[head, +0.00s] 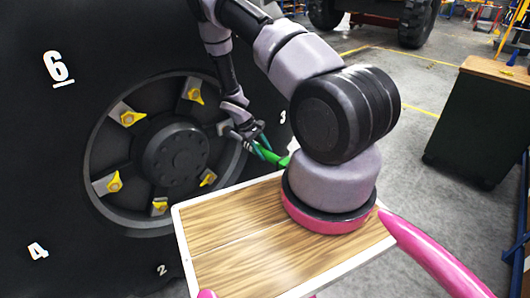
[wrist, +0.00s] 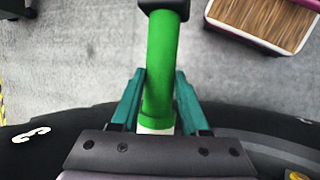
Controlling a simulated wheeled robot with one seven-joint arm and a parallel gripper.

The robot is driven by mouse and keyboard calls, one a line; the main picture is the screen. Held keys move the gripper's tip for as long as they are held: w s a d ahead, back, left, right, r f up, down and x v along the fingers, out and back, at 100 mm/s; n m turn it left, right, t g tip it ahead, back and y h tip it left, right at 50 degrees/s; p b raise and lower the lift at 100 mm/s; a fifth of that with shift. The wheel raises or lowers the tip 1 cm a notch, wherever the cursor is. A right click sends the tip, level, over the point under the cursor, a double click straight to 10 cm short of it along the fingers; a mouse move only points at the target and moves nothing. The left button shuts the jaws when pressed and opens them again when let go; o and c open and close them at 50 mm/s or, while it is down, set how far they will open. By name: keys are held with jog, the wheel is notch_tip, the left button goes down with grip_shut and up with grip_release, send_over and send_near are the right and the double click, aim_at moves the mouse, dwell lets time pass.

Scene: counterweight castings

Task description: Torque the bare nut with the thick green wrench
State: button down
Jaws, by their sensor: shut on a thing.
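My gripper (head: 262,148) is shut on the thick green wrench (head: 280,160), to the right of the big black wheel (head: 60,130). In the wrist view the teal fingers (wrist: 158,90) close on both sides of the green handle (wrist: 162,60). A black end of the wrench (wrist: 164,5) is cut off at the top edge. On the wheel, several clamps carry yellow pieces, such as the upper one (head: 195,95). The clamp on the right (head: 223,128) shows no yellow and is partly hidden by my gripper; I cannot make out its nut.
A wood-topped tray with a white rim (head: 183,235) lies below my arm, in front of the wheel. A dark green cabinet (head: 478,130) stands at right. White numbers mark the black wheel. Grey floor (head: 410,110) is open between tray and cabinet.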

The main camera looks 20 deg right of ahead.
aim_at(274, 157)
jog(key=shift+w+a, duration=0.2)
jog(key=shift+w, duration=0.4)
jog(key=shift+w+a, duration=0.15)
jog(key=shift+w, duration=0.4)
dwell(1.3)
jog(key=shift+s+d, duration=0.45)
jog(key=shift+s, duration=0.75)
jog(key=shift+s+d, duration=0.4)
jog(key=shift+s, duration=0.8)
jog(key=shift+s+d, duration=0.45)
jog(key=shift+s, duration=0.75)
jog(key=shift+a+r, duration=0.1)
